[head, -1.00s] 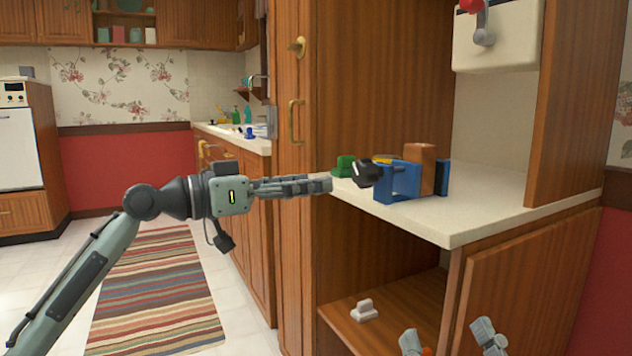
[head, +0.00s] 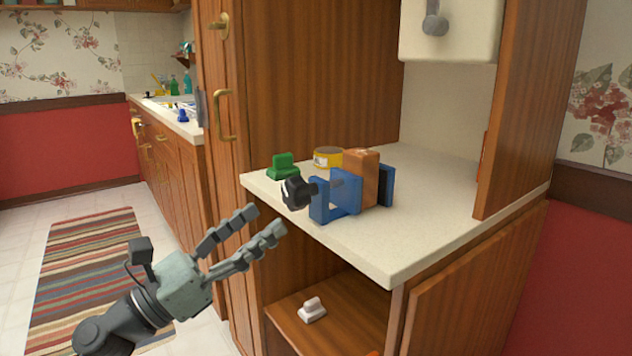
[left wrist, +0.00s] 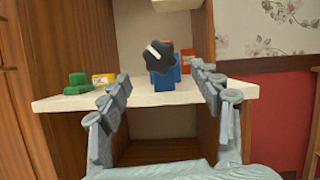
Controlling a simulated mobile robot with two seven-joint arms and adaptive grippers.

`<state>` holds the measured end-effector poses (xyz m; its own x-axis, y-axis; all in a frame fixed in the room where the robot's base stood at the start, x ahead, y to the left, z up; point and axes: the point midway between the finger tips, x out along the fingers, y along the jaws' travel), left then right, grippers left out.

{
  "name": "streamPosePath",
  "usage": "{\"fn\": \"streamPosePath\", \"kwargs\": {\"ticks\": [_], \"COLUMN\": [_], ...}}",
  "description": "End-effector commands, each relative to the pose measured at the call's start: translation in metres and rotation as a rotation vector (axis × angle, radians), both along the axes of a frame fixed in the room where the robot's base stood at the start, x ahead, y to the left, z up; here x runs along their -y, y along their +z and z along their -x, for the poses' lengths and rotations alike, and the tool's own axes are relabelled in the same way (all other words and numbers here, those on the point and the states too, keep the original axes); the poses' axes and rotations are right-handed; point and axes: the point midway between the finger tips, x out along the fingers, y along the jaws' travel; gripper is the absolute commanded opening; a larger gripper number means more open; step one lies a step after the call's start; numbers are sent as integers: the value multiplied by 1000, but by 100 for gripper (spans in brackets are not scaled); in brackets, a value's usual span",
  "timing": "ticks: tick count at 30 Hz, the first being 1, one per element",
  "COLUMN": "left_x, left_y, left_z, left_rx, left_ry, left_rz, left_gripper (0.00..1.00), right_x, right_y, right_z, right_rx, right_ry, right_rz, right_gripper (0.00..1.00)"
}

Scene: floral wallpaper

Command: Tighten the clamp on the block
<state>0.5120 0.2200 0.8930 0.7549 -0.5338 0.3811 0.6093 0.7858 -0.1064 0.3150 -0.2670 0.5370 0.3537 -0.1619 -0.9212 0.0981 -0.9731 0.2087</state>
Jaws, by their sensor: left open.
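The blue clamp (head: 320,202) lies on the counter with its black knob (head: 295,193) facing left. The brown wooden block (head: 364,180) sits between its blue jaws; I cannot tell how firmly they press it. My left gripper (head: 262,222) is open and empty, in front of and below the counter's left edge, its fingers pointing up toward the knob, apart from it. In the left wrist view the knob (left wrist: 168,54), with a white mark, shows ahead between my open fingers (left wrist: 160,75). The knob hides much of the clamp there. My right gripper is not in view.
A tall cabinet panel (head: 300,80) rises behind. A small white item (head: 312,308) sits on the lower shelf. The counter's front right is clear.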

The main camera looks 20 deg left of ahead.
Motion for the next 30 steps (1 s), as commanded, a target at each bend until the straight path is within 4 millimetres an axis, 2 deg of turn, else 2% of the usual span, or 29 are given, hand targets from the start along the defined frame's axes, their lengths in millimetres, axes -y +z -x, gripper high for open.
{"fn": "streamPosePath", "kwargs": {"ticks": [6,15,26,30], "left_x": [15,37,41,41], "left_y": [14,28,28,28], "left_z": [-21,-52,-57,-57], "left_rx": [-2,-3,-4,-4], "left_ry": [-5,-3,-2,-3], "left_rz": [5,4,4,4], "left_gripper": [64,64,64,48], "right_x": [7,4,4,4], "right_y": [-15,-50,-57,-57], "right_z": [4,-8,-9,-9], "right_rx": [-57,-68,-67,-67], "right_ry": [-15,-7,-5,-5], "right_rz": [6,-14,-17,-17], "right_gripper": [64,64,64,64]}}
